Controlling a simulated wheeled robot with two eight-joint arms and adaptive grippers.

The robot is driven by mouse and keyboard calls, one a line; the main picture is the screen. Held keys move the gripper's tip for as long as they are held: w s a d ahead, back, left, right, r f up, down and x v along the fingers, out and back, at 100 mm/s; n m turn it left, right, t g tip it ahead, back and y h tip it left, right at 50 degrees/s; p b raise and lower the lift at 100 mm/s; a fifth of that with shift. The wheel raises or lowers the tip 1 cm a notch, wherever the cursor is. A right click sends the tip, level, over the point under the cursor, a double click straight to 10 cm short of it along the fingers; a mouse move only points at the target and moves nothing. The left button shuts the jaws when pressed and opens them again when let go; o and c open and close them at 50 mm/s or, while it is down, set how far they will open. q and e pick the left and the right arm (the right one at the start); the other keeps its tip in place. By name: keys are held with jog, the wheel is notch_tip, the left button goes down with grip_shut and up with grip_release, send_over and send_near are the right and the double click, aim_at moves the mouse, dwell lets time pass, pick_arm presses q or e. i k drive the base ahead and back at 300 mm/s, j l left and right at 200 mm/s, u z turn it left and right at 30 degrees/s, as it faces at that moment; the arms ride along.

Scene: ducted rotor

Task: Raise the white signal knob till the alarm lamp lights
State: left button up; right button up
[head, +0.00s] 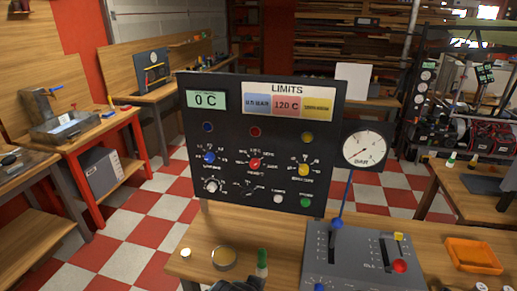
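The white signal knob (211,186) is at the lower left of the black upright panel (230,111), below a blue knob (209,158). Its pointer setting is too small to read. Three round lamps, blue (207,127), red (255,132) and yellow (307,137), sit in a row above the knobs; none looks clearly lit. The display (206,99) reads 0 C. A dark part at the bottom edge (238,285) looks like the top of my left gripper, well below the knob; its fingers cannot be made out. My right gripper is not in view.
A red knob (255,164) and a yellow knob (304,170) share the panel, with white and green buttons below. A BAR gauge (364,148) stands at its right. A grey lever console (362,255), a green-capped bottle (262,262) and an orange tray (472,256) occupy the bench.

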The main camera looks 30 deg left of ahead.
aim_at(212, 186)
jog(key=u, duration=1.35)
